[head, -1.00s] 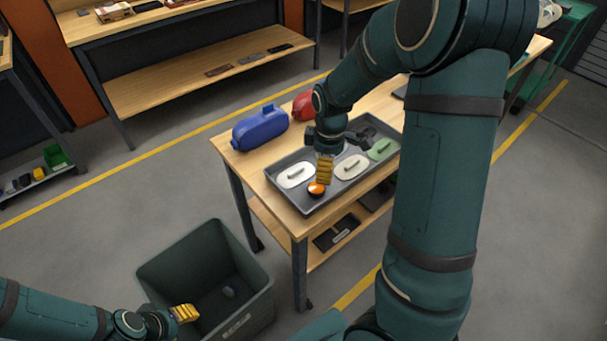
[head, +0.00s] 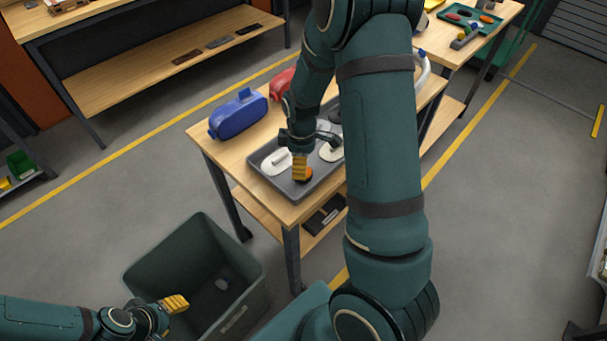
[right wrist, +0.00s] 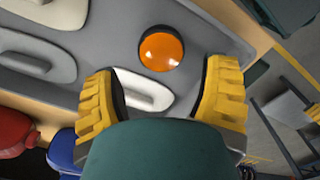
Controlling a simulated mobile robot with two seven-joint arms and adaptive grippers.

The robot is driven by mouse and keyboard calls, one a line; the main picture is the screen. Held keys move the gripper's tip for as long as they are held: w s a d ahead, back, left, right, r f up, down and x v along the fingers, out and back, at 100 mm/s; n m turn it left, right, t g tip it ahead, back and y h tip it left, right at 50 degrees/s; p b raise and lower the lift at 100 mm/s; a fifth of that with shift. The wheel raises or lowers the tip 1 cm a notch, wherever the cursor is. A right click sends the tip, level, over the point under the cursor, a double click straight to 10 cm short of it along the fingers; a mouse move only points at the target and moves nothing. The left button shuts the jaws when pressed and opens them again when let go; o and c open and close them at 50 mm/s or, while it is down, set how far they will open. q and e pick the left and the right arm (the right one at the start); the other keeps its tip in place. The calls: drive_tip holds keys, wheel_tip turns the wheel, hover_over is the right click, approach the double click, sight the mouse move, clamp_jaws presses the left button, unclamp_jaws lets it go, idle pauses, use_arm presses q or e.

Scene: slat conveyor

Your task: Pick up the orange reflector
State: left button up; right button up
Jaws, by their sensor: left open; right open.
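The orange reflector (head: 305,175) is a round orange dome with a dark rim, lying in the grey tray (head: 273,183) near its front corner. In the head view my right gripper (head: 300,168) is above it and its yellow fingers hide part of it. In the right wrist view the reflector (right wrist: 160,48) shows whole, ahead of the open fingers of my right gripper (right wrist: 162,92) and roughly centred between them. Nothing is between these fingers. My left gripper (head: 175,303) is by the grey bin, away from the table; its jaws look open and empty.
White handled pieces (head: 275,161) lie in the tray close to the reflector. A blue case (head: 238,115) and a red case (head: 283,84) stand on the table behind the tray. A grey bin (head: 205,222) stands on the floor at the table's left.

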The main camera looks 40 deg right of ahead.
wheel_tip(320, 180, down, 5)
drive_tip(key=shift+s+r+b, duration=0.1)
drive_tip(key=shift+s+b, duration=0.05)
drive_tip(key=shift+b, duration=0.25)
drive_tip(key=c, duration=0.8)
drive_tip(key=shift+o, duration=0.2)
